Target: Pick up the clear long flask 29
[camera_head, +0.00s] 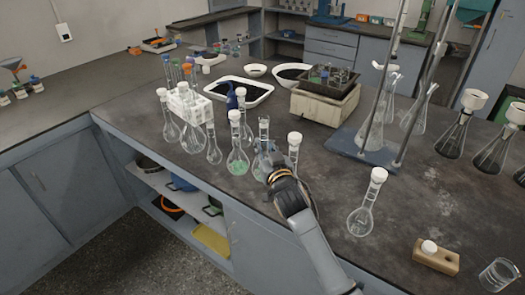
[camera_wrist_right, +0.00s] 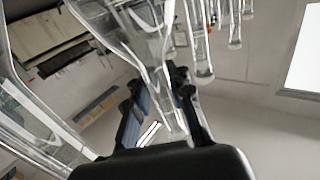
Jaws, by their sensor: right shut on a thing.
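My right gripper (camera_head: 270,163) is at the front edge of the bench, among a row of volumetric flasks. It is shut on a clear long-necked flask (camera_head: 264,128), whose neck rises above the fingers; the gripper hides part of its body. In the right wrist view, clear glass (camera_wrist_right: 155,60) runs down between the two dark fingers (camera_wrist_right: 163,105). No label is readable, so I cannot confirm its number. A white-capped flask (camera_head: 294,143) stands close on the right. A flask with green liquid (camera_head: 238,160) stands close on the left. My left gripper is not in view.
More clear flasks (camera_head: 214,148) and a white rack (camera_head: 188,103) stand to the left. A stand with a blue base (camera_head: 350,152) is behind right. A lone capped flask (camera_head: 362,220), a wooden block (camera_head: 436,257) and a beaker (camera_head: 498,274) are at the right.

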